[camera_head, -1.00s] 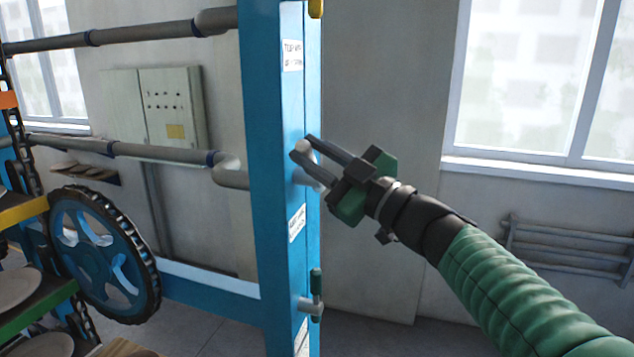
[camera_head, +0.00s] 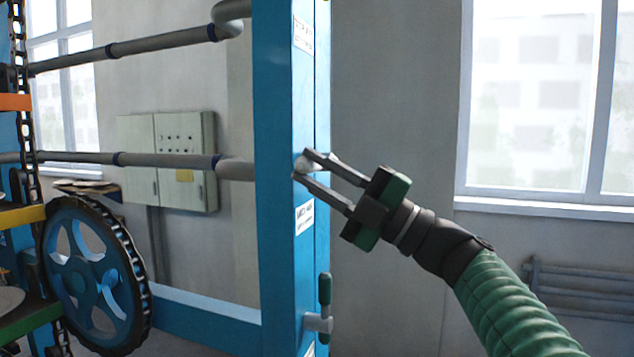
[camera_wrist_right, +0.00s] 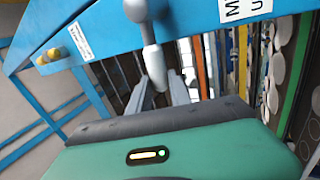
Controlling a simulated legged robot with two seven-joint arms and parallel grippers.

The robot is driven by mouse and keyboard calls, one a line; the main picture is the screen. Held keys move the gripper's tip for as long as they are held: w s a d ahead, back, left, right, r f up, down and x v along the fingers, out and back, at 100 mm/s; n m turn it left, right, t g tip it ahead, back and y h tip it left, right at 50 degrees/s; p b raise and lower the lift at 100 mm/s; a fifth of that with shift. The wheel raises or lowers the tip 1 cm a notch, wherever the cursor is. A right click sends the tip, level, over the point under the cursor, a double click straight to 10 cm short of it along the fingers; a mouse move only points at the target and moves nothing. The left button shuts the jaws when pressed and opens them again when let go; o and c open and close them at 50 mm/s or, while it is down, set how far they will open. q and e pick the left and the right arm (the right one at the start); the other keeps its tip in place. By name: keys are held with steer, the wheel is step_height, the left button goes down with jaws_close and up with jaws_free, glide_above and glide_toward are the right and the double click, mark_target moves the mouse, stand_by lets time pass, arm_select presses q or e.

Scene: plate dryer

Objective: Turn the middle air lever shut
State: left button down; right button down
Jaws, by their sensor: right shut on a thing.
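The blue post (camera_head: 278,200) carries the middle air lever, a pale grey piece (camera_head: 302,164) partly hidden by my fingers in the head view. My right gripper (camera_head: 301,163) is at this lever, its two fingers on either side of it. In the right wrist view the lever (camera_wrist_right: 153,65) is a grey rod with a rounded knob at its top, and its lower end sits between the fingers (camera_wrist_right: 160,90). The gripper is shut on it. My left gripper is not in view.
A lower lever with a green handle (camera_head: 325,290) sticks out of the post below. A toothed blue wheel (camera_head: 92,275) and racks with plates stand at the left. A grey cabinet (camera_head: 180,150) hangs on the back wall. The space right of the post is open.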

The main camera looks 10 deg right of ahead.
steer(key=shift+w+f+n+g+b, duration=0.1)
steer(key=shift+f+n+g+b, duration=0.3)
steer(key=shift+n, duration=0.2)
steer(key=c, duration=1.6)
jaws_free()
steer(key=o, duration=0.4)
steer(key=shift+w+f, duration=0.1)
steer(key=shift+w, duration=0.05)
steer(key=b+v, duration=0.1)
steer(key=v, duration=0.4)
steer(key=b+v, duration=0.1)
steer(key=v, duration=0.5)
steer(key=b+v, duration=0.1)
steer(key=v, duration=0.5)
steer(key=shift+w+f+b, duration=0.2)
steer(key=shift+f+b, duration=0.05)
steer(key=shift+b, duration=0.05)
